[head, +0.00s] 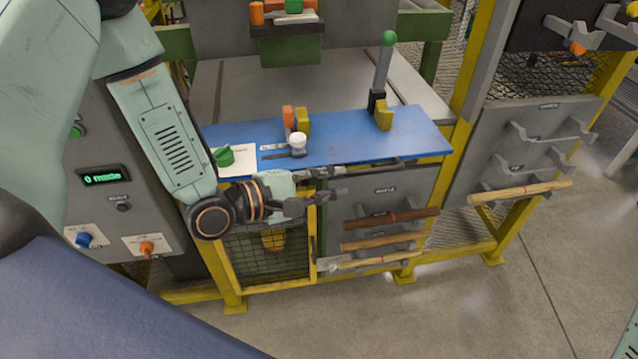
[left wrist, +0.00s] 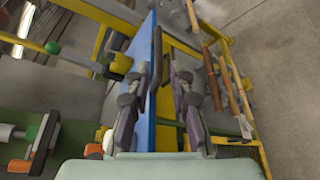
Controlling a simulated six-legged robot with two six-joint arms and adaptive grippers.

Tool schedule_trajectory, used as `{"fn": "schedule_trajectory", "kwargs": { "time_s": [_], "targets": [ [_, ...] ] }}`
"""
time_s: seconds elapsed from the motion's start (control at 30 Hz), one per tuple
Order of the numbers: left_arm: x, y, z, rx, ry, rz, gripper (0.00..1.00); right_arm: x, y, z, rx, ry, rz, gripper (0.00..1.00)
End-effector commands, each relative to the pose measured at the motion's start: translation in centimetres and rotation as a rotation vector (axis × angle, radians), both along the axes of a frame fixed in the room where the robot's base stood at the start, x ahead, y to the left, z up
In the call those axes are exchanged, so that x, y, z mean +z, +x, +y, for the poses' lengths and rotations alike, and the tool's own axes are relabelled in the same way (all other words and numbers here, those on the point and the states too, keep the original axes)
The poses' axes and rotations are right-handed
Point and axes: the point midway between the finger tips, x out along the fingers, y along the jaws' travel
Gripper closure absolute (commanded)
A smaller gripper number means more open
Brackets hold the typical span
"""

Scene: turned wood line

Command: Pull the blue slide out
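The blue slide (head: 345,143) is a flat blue board at the front of the machine bed, with a dark bar along its front right edge. Its blue surface also shows in the left wrist view (left wrist: 149,40), running between my fingers from the camera outward. My left gripper (head: 343,181) is just in front of the slide's front edge, near the left end of the bar. Its two fingers are apart, with nothing clearly held, also in the left wrist view (left wrist: 160,85). I cannot tell whether a finger touches the slide. My right gripper is out of view.
A white knob (head: 298,141) and a green-topped lever (head: 388,40) stand on or by the slide. Below are wooden sticks (head: 390,218) on a rack and a yellow mesh cage (head: 229,265). More racks hold a pale stick (head: 520,191) at right. Floor in front is clear.

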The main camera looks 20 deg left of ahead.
Motion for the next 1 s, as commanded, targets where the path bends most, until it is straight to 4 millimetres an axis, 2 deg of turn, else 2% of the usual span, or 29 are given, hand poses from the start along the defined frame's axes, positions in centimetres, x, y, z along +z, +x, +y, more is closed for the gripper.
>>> {"fn": "schedule_trajectory", "kwargs": {
  "time_s": [0.4,1.0],
  "targets": [
    [0.6,-1.9,1.4,0.000,0.000,-0.001,0.78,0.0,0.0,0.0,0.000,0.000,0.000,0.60],
    [0.6,-2.0,1.4,-0.003,0.007,-0.006,0.78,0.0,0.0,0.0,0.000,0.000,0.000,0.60]
  ]
}}
